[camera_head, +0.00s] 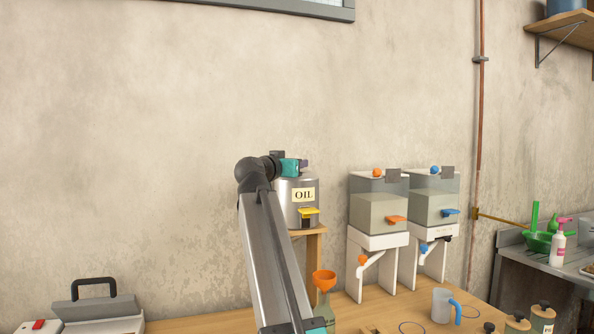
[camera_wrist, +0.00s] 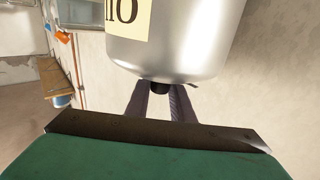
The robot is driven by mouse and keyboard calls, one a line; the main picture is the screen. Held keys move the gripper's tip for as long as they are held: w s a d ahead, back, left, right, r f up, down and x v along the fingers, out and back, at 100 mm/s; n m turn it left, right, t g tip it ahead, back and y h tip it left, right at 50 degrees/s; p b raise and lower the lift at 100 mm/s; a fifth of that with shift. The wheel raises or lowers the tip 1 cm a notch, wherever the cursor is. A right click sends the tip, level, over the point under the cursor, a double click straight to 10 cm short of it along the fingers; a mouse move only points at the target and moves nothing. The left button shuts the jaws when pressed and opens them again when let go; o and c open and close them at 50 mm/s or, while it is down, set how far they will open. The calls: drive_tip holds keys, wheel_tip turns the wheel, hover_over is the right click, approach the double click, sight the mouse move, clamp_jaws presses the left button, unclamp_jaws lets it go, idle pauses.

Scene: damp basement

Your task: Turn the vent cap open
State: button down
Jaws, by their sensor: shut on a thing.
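The metal oil drum (camera_head: 284,189) with a yellow OIL label stands on a wooden stand at the middle. It also shows upside down in the wrist view (camera_wrist: 185,40). A small dark cap (camera_wrist: 160,86) sits on the drum's top, between the two dark fingers of my gripper (camera_wrist: 161,92). My gripper is shut on this cap. In the head view my gripper (camera_head: 304,163) is just above the drum, and the cap is hidden there. How far the cap is turned cannot be told.
A yellow tap (camera_head: 309,211) is on the drum's front. Two clear tanks with an orange knob (camera_head: 377,172) and a blue knob (camera_head: 435,170) stand to the right. An orange funnel (camera_head: 324,280) in a bottle and a grey jug (camera_head: 442,306) are on the bench below.

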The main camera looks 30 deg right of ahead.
idle(0.4)
drive_tip(key=c, duration=1.5)
unclamp_jaws()
drive_tip(key=shift+d, duration=0.1)
drive_tip(key=shift+c, duration=0.2)
drive_tip(key=shift+s+a, duration=0.1)
drive_tip(key=shift+a, duration=0.1)
drive_tip(key=v, duration=1.3)
drive_tip(key=shift+a+b, duration=0.2)
drive_tip(key=shift+b, duration=0.25)
drive_tip(key=shift+s, duration=0.2)
